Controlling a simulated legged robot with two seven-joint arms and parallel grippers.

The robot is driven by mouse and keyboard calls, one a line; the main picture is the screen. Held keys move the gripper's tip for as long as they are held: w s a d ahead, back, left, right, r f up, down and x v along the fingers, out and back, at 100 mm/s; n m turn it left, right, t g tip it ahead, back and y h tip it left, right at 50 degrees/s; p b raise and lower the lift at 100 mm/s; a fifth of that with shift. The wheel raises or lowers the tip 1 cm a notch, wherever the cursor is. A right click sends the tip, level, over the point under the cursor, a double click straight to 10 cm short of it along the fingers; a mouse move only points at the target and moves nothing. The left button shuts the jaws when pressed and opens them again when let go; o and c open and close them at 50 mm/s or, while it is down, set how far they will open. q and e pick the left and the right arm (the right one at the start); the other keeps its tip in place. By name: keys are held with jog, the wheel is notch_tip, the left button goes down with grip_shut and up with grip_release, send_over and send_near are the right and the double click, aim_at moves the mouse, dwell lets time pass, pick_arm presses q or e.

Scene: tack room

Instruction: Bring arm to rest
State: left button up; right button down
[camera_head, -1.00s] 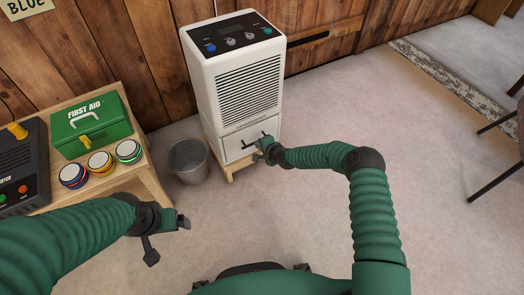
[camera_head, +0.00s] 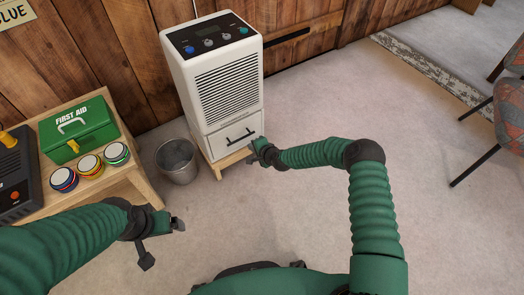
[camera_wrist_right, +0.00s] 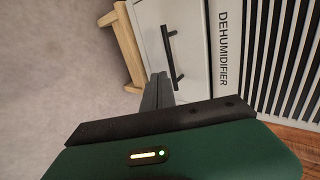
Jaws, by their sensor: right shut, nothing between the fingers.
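My right gripper (camera_head: 257,153) is shut and empty. In the head view it shows just right of and below the drawer handle (camera_head: 240,137) of the white dehumidifier (camera_head: 215,85). In the right wrist view its shut fingers (camera_wrist_right: 158,90) point towards the black drawer handle (camera_wrist_right: 170,57), and I cannot tell how far apart they are. The drawer front looks closed. My left gripper (camera_head: 177,224) is at the lower left in the head view, over the floor. Its fingers are too small to tell open from shut.
A metal bucket (camera_head: 177,160) stands between the dehumidifier and a wooden table (camera_head: 125,178). The table holds a green first aid box (camera_head: 80,128), a dark device (camera_head: 18,175) and several round tins. A patterned chair (camera_head: 510,110) is at the right. The middle floor is clear.

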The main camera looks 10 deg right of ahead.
jog(key=s+d+r+n+g+h+p, duration=0.1)
jog(key=s+d+r+n+g, duration=0.15)
jog(key=s+r+n, duration=0.5)
jog(key=s+d+r+n+g+h+p, duration=0.1)
jog(key=s+d+r+n+g+h, duration=0.15)
jog(key=s+r, duration=0.95)
jog(key=s+d+r+n+g+p, duration=0.1)
jog(key=s+d+r+n+g, duration=0.25)
jog(key=s, duration=1.15)
notch_tip(320, 180, up, 34)
jog(key=t+p, duration=0.1)
jog(key=p, duration=3.1)
jog(key=shift+s+a+r, duration=0.2)
jog(key=shift+s, duration=0.15)
jog(key=shift+n, duration=0.25)
